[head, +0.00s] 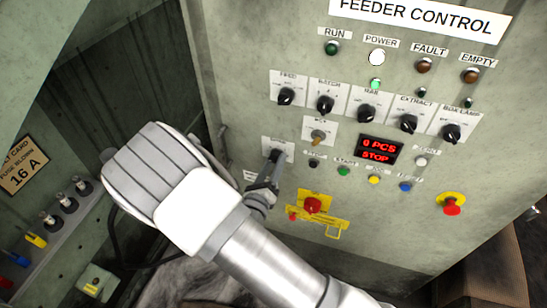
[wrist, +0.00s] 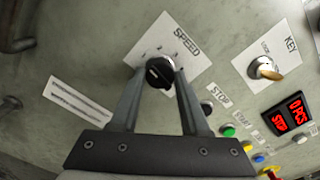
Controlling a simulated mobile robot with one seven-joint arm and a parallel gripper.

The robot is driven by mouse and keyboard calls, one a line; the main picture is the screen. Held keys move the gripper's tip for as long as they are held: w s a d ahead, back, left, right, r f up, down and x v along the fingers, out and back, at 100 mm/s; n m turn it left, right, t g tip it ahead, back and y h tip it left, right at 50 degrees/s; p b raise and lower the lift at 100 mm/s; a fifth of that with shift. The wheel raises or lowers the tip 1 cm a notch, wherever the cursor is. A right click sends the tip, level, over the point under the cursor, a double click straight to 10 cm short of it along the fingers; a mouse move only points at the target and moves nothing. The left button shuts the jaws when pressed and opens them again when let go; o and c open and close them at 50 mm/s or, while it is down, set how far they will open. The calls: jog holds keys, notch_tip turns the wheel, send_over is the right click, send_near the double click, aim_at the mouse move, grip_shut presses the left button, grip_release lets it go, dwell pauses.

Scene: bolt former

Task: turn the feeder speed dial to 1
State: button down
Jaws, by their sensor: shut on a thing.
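The speed dial (wrist: 159,72) is a black knob on a white plate (wrist: 185,60) marked SPEED, in the upper middle of the wrist view. My gripper (wrist: 160,80) has one finger on each side of the knob and is shut on it. The numbers on the plate are too small to read, so I cannot tell the setting. In the head view my gripper (head: 274,160) reaches the plate at the lower left of the panel, and its fingers hide most of the knob.
A key switch (head: 318,136) sits just above right of the dial. A red display (head: 378,149) reads "0 PCS STOP". Small coloured buttons (head: 343,171) run to the right. A red knob on yellow (head: 312,205) is below. Another row of black knobs (head: 326,104) is above.

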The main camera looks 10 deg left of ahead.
jog(key=shift+r+n+p, duration=0.1)
jog(key=shift+n+p, duration=0.3)
jog(key=shift+n, duration=0.2)
jog(key=shift+c, duration=1.9)
grip_release()
jog(key=shift+s, duration=0.15)
jog(key=s+a, duration=0.1)
jog(key=s, duration=1.6)
jog(key=shift+a, duration=0.2)
